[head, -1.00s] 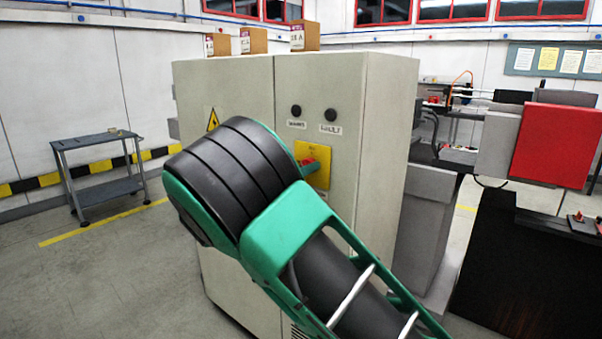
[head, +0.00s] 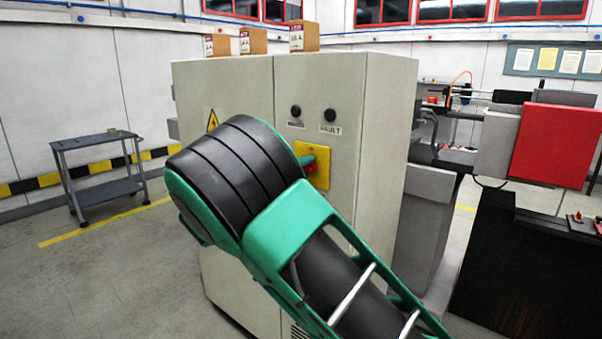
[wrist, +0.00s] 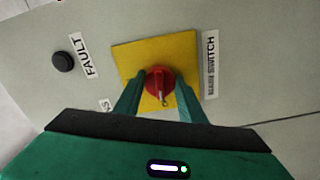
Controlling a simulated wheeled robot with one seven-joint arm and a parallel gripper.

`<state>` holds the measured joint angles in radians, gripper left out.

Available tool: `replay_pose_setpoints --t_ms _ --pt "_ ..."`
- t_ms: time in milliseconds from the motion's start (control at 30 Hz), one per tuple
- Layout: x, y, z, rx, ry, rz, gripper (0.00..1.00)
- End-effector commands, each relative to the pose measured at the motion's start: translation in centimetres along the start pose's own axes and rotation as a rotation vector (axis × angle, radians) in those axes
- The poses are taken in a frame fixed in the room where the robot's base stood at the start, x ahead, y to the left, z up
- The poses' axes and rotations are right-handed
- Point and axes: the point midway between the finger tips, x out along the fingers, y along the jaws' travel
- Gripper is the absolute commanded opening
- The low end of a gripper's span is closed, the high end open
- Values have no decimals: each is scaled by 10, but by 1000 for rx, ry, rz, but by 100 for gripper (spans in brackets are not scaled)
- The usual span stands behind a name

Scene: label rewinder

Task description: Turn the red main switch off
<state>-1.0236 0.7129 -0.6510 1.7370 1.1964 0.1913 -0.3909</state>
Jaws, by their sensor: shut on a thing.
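The red main switch (wrist: 158,82) sits on a square yellow plate (wrist: 135,55) on the cabinet door, beside a label reading MAIN SWITCH (wrist: 210,62). In the wrist view my gripper (wrist: 159,90) has one green finger on each side of the red knob and is shut on it. A small metal piece hangs at the knob's lower side. In the head view the yellow plate (head: 322,180) shows partly behind my arm, with only a bit of red visible on it.
The pale cabinet (head: 340,85) carries two black knobs (head: 330,115) above the plate and several boxes (head: 304,36) on top. A grey cart (head: 105,170) stands at the left. A machine with a red panel (head: 557,145) stands at the right.

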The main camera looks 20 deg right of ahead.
Motion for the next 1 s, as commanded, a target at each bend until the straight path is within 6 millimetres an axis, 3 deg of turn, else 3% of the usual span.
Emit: replay_pose_setpoints --t_ms 300,833,867,900,1000 --pt "-1 -2 -2 -111 5 -5 14" --pt "-1 -3 -2 -132 6 -6 14" --pt "-1 -3 -2 -132 6 -5 44" --pt "-1 -3 -2 -132 5 -5 53" --pt "-1 -2 -1 -131 4 -4 55"
